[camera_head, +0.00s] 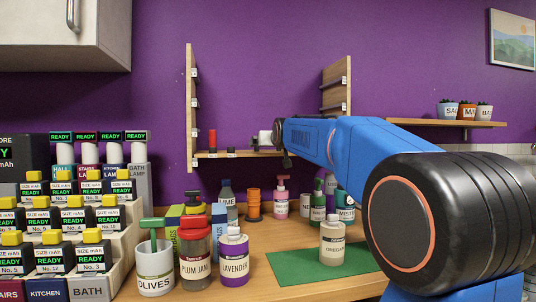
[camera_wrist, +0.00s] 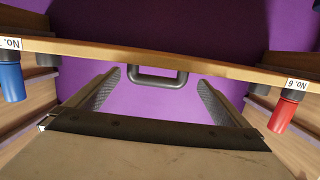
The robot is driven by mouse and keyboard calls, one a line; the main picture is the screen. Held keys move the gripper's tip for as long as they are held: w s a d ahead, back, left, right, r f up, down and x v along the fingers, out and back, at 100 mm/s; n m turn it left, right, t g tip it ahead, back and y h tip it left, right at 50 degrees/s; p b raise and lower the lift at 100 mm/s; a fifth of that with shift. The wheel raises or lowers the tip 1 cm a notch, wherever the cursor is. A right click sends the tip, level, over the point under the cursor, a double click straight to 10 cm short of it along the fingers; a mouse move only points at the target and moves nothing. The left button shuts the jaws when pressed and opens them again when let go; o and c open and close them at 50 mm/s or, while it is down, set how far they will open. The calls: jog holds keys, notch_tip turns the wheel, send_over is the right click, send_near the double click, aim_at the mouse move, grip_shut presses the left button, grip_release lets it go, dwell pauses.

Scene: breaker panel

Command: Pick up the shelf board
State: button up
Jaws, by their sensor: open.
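The shelf board (camera_head: 240,154) is a light wooden board, set level between two upright side panels on the purple wall. In the wrist view, which looks upside down, the board (camera_wrist: 215,68) crosses the upper part, with a dark bar handle (camera_wrist: 158,79) at its middle. My gripper (camera_wrist: 158,84) is open, one grey ridged finger on each side of the handle. I cannot tell whether the fingertips reach around it. In the head view my gripper (camera_head: 275,139) is at the board's right part and hides that end.
A red cylinder (camera_head: 212,139) stands at the board's left; a blue cylinder (camera_wrist: 11,80) shows near the other end. The left side panel (camera_head: 190,110) and right side panel (camera_head: 336,88) flank the board. Bottles, including lavender (camera_head: 234,262), and a green mat (camera_head: 300,265) are on the counter below.

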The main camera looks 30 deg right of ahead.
jog(key=shift+d+x, duration=0.1)
jog(key=shift+x, duration=1.25)
jog(key=shift+d+x, duration=0.15)
jog(key=shift+x, duration=1.2)
jog(key=shift+s, duration=0.1)
jog(key=shift+c, duration=0.6)
jog(key=shift+r, duration=0.1)
jog(key=c, duration=1.7)
